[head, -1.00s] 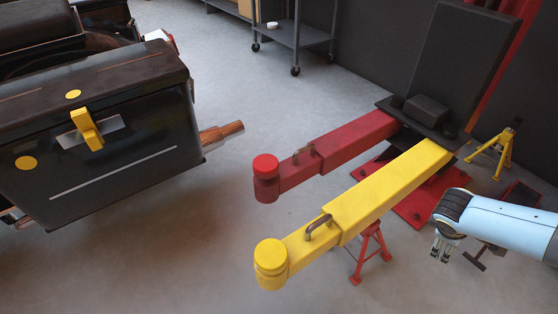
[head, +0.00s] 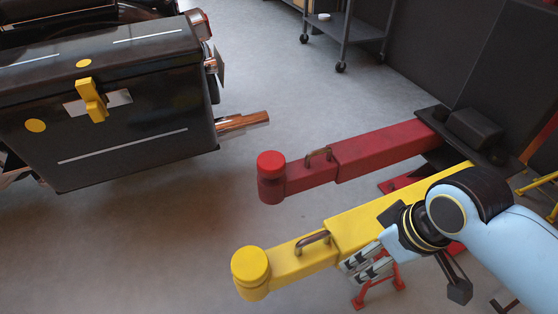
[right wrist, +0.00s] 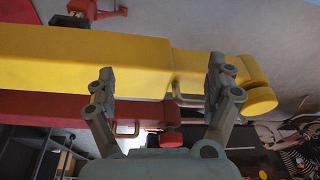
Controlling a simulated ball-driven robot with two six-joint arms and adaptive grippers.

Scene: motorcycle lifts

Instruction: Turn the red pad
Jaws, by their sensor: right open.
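The red pad (head: 271,164) is a round disc on the end of the red lift arm (head: 385,150), to the left of its handle in the head view. In the right wrist view the red pad (right wrist: 172,139) shows small, beyond the yellow arm. My right gripper (head: 360,268) is beside the yellow lift arm (head: 375,205), near its handle, and apart from the red pad. In the right wrist view its two fingers (right wrist: 160,88) are spread with nothing between them, the yellow arm lying beyond. My left gripper is not in view.
A motorcycle with a black case (head: 100,110) stands at left. A grey cart (head: 345,30) stands at the back. Floor between case and pads is clear.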

